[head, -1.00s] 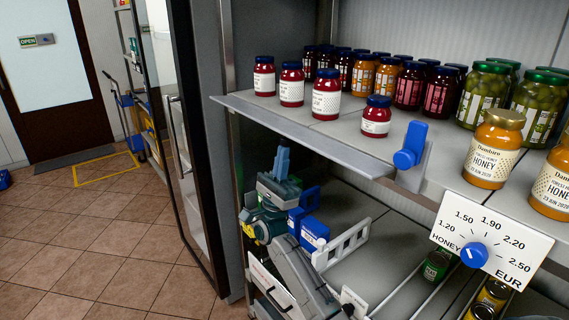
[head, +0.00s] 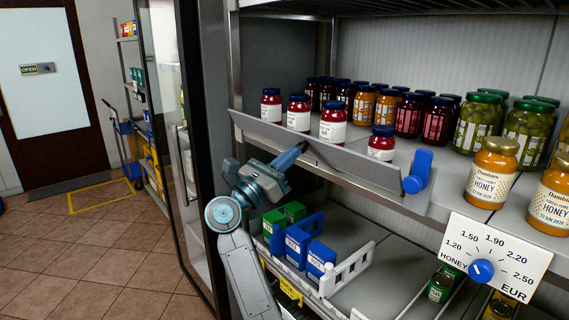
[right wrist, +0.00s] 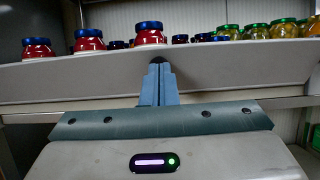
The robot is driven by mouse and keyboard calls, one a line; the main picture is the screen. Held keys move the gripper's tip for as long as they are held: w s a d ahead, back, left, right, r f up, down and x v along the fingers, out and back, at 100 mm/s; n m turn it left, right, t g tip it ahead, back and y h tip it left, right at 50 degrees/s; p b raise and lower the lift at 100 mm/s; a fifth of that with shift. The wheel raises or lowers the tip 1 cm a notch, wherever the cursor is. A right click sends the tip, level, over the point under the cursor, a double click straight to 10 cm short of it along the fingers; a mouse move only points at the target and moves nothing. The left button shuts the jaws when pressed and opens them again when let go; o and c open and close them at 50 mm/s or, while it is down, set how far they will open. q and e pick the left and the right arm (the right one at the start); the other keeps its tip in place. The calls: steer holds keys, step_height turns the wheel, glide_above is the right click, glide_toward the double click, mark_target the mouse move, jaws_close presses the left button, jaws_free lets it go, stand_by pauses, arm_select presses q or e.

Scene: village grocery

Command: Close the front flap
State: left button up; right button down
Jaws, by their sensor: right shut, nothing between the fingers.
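The front flap (head: 345,163) is a long grey panel along the front edge of the jar shelf. It is tilted up and hides the lower parts of the front red jars. A blue latch knob (head: 417,172) stands at its right end, and I cannot tell whether it engages the flap. My right gripper (head: 301,147) is shut and empty, its tips at the outer face of the flap, seemingly touching it. The right wrist view shows the closed blue-grey fingers (right wrist: 158,85) pointing at the flap (right wrist: 80,85). My left gripper is not in view.
Red jars (head: 333,123) with blue lids stand behind the flap. Honey jars (head: 492,173) stand to the right above a price dial (head: 481,271). Below, a shelf holds blue boxes (head: 298,240), green boxes and a white divider (head: 350,268). A glass door frame (head: 200,180) stands left.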

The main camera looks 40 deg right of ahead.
steer(key=r+y, duration=0.1)
steer(key=d+r+y, duration=0.1)
steer(key=shift+g+y, duration=0.3)
steer(key=shift+w+d+r+y, duration=0.1)
steer(key=shift+d+r+y, duration=0.2)
steer(key=shift+y, duration=0.3)
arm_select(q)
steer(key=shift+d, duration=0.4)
arm_select(e)
steer(key=shift+d+r, duration=0.3)
steer(key=shift+r, duration=0.1)
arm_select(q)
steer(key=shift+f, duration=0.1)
arm_select(e)
steer(key=shift+a, duration=0.1)
steer(key=shift+a+b, duration=0.25)
steer(key=shift+b, duration=0.25)
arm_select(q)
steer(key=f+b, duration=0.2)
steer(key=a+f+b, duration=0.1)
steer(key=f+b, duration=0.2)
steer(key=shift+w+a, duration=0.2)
arm_select(e)
glide_toward(305, 137)
steer(key=a, duration=0.6)
steer(key=shift+a+r, duration=0.35)
steer(key=shift+r, duration=0.05)
